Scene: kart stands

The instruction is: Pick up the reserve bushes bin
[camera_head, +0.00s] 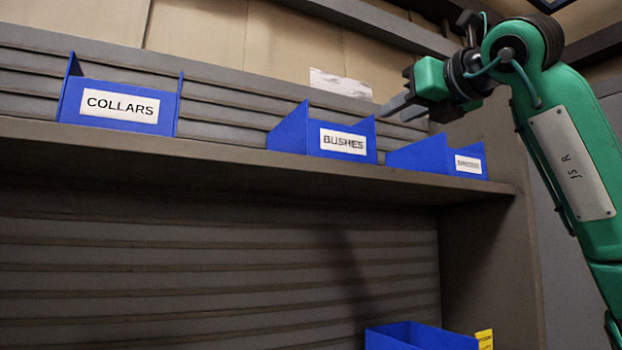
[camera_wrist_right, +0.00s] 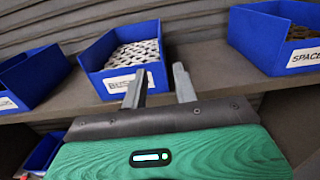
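A blue bin labelled BUSHES (camera_head: 343,142) stands on the upper shelf, between the other two bins; in the right wrist view the bushes bin (camera_wrist_right: 127,75) is filled with pale ring-shaped parts. Another blue bin (camera_head: 420,337), with a yellow label at its right, shows low down at the bottom edge; its label is cut off and I cannot read it. No label in view reads "reserve". My right gripper (camera_head: 402,109) is above the shelf, up and right of the bushes bin. Its fingers (camera_wrist_right: 158,88) are apart with nothing between them. My left gripper is out of view.
A blue COLLARS bin (camera_head: 119,106) stands at the left of the shelf (camera_head: 230,158). A blue bin with a small label (camera_head: 468,163), starting SPACE in the wrist view (camera_wrist_right: 304,57), stands at the right. A slatted back panel is close behind. Bare shelf separates the bins.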

